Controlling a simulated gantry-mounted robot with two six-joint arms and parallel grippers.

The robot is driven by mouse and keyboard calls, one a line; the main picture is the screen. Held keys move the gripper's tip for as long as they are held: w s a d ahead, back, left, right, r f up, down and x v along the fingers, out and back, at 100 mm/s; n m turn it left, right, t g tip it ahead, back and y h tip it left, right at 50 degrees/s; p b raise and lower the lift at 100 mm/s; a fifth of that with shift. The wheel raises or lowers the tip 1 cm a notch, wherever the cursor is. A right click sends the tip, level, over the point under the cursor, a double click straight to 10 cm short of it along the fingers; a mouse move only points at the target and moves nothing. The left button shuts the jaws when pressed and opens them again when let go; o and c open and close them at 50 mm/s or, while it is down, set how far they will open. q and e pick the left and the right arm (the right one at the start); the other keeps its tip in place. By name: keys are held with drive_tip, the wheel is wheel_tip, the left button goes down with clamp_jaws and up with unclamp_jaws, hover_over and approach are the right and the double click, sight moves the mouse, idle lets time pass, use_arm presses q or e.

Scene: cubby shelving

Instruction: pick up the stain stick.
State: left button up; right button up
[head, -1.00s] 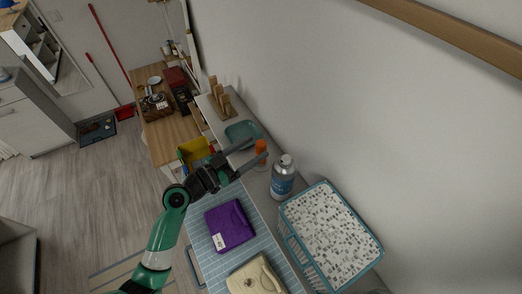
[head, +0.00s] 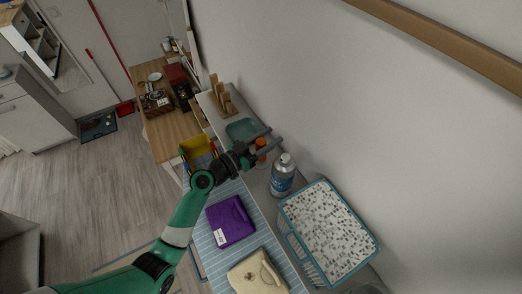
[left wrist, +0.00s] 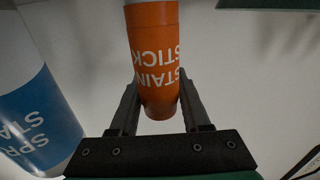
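The stain stick (left wrist: 155,60) is an orange cylinder with white lettering and a pale upper part. It fills the top middle of the left wrist view, upside down there. In the head view it shows as a small orange shape (head: 261,143) on the grey shelf top. My left gripper (head: 273,138) is open, with its two fingers on either side of the stick. In the left wrist view the fingers (left wrist: 160,95) flank the stick's end; whether they touch it is hard to tell. My right gripper is not in view.
A blue-labelled spray bottle (head: 283,176) stands close by; it also shows in the left wrist view (left wrist: 38,125). A teal tray (head: 242,130) lies behind. A speckled-lid basket (head: 328,235), purple folder (head: 230,221) and yellow bin (head: 198,152) are nearby. The wall rises just beyond.

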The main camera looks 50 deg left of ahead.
use_arm(q)
clamp_jaws()
drive_tip(key=s+d+r+p, duration=0.3)
drive_tip(key=s+d+r, duration=0.2)
drive_tip(key=s+r, duration=0.8)
